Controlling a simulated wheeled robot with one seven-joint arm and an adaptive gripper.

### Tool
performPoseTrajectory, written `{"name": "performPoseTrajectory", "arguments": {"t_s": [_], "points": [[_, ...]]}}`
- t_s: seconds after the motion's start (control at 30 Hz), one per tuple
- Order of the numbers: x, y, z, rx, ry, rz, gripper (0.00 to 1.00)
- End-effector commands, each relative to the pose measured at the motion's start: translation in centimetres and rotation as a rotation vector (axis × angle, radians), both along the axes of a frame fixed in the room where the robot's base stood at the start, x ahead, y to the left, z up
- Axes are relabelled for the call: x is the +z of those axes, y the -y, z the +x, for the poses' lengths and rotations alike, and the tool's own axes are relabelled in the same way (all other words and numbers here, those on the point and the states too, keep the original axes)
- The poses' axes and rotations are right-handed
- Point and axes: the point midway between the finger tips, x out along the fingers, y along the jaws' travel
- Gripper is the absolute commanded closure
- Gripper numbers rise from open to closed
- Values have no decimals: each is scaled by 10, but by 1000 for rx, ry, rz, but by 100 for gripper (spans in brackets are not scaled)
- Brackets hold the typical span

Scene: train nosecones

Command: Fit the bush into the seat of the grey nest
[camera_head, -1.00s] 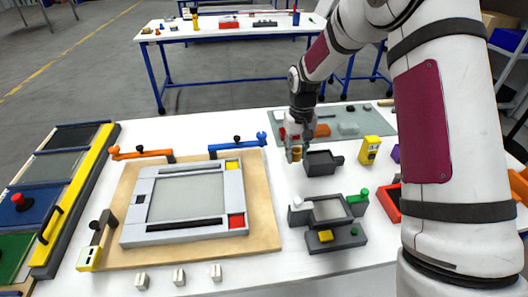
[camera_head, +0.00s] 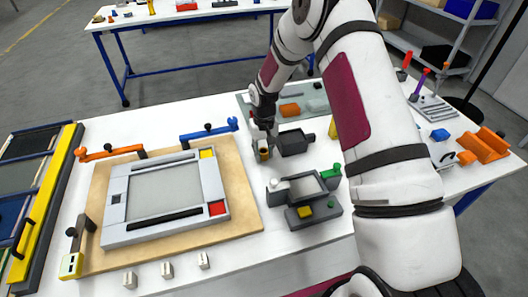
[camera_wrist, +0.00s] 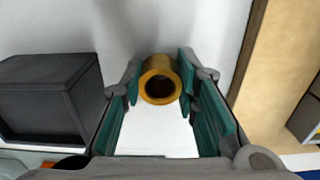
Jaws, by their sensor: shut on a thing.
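The bush is a brass-coloured hollow cylinder (camera_head: 264,153). My gripper (camera_head: 263,145) is shut on it, beside the left wall of a dark open box, over the white table. In the wrist view the bush (camera_wrist: 158,80) sits between the teal pads with its bore facing the camera. A dark grey fixture (camera_head: 290,218) with a pale square top, which looks like the grey nest, is in front of my gripper and slightly to the right. It carries white, green and yellow parts. Its seat cannot be made out. I cannot tell the bush's height above the table.
The dark box (camera_head: 293,142) also shows left in the wrist view (camera_wrist: 45,100). A wooden board (camera_head: 245,205) with a grey frame (camera_head: 122,233) and orange and blue clamps lies left. A grey-green mat (camera_head: 318,98) with loose parts is behind. White table is bare between board and fixture.

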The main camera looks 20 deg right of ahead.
Motion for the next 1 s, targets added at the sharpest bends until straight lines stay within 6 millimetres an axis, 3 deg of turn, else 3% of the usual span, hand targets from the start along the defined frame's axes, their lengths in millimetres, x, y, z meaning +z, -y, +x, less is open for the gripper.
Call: {"name": "performPoseTrajectory", "arguments": {"t_s": [0.33, 0.37, 0.43, 0.47, 0.77, 1.0], "points": [[-3, 0, 0, 0, 0, 0, 100], [-4, 0, 0, 0, -1, 0, 70], [-3, 0, 0, 0, 0, 0, 54], [-3, 0, 0, 0, 0, 0, 52], [-2, 0, 0, 0, 0, 0, 52], [23, 0, 2, -1, 4, 0, 52]]}}
